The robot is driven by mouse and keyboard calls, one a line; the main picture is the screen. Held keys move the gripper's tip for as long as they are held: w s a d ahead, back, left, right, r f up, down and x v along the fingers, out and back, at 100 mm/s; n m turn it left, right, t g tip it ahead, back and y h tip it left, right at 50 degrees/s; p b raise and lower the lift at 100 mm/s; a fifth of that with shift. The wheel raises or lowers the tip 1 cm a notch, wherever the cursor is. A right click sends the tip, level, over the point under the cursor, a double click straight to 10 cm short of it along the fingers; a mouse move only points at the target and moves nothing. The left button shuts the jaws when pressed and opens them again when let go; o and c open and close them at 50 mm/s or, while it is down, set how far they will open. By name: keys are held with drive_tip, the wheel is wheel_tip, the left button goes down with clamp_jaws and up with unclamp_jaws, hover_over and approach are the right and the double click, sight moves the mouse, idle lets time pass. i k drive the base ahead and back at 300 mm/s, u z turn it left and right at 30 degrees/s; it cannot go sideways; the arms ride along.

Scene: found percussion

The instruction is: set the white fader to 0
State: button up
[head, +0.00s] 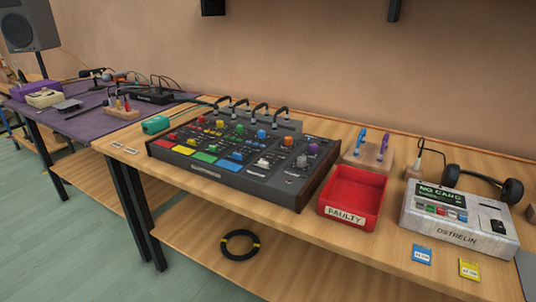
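A dark mixer (270,191) with wooden end cheeks stands on the wooden table in the head view. Its face carries rows of coloured knobs, fader caps and large coloured pads. A white cap (263,162), which looks like the white fader, sits toward the right on the lower part of the face, between a blue cap (237,155) and a grey cap (301,162). The scale marks beside the white cap are too small to read, so its setting cannot be told. My gripper is not in view.
A red tray (347,212) labelled FAULTY stands close right of the mixer. Further right are a grey-white device (455,236), headphones (510,190) and two small cards. Cables arch from the mixer's back. A teal box (155,125) sits left. A black cable coil (240,245) lies on the lower shelf.

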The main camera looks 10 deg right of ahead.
sight(264, 164)
drive_tip(key=z, duration=0.65)
drive_tip(key=k, duration=1.9)
drive_tip(key=u, duration=0.3)
drive_tip(key=i, duration=1)
drive_tip(key=u, duration=0.05)
